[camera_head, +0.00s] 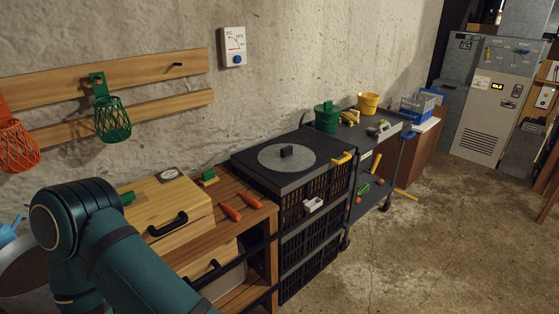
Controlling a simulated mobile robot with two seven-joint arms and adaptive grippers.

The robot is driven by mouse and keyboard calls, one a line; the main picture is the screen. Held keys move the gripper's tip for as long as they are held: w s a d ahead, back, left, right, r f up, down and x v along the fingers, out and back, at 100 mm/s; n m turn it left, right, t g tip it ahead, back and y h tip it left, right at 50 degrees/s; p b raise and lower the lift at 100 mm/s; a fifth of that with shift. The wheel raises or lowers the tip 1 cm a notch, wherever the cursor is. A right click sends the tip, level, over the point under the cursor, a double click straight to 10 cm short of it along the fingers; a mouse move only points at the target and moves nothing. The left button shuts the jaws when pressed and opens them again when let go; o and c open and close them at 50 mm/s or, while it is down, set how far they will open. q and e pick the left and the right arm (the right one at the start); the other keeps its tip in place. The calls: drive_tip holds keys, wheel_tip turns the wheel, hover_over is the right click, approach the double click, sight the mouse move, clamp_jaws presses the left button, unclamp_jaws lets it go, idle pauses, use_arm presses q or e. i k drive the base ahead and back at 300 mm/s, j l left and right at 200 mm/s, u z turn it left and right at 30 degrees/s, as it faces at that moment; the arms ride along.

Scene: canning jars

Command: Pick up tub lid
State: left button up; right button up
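A round grey lid-like disc (270,163) with a dark block-shaped knob lies flat on top of a black slatted cabinet. A green tub (327,121) with a green top and knob stands beyond it on a dark cart. I cannot tell for sure which of these is the tub lid. A teal arm of mine fills the lower left, in front of a wooden bench. Neither of my grippers shows, and neither lid is seen being touched.
The wooden bench (250,196) holds a wooden box (160,212) with a black handle and two orange carrots (229,212). The concrete floor (440,250) at right is clear.

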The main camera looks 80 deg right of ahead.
sight(281, 158)
drive_tip(key=z, duration=2.65)
drive_tip(key=u, duration=0.5)
drive_tip(key=i+l+u, duration=0.1)
drive_tip(key=u, duration=0.3)
drive_tip(key=l+u, duration=0.35)
drive_tip(key=i+l+u, duration=0.1)
drive_tip(key=u, duration=0.3)
drive_tip(key=l+u, duration=0.25)
drive_tip(key=l, duration=0.25)
drive_tip(key=l+u, duration=0.3)
drive_tip(key=l, duration=0.2)
drive_tip(key=k+l+u, duration=0.1)
drive_tip(key=l, duration=0.4)
drive_tip(key=k+l+u, duration=0.1)
drive_tip(key=l, duration=0.35)
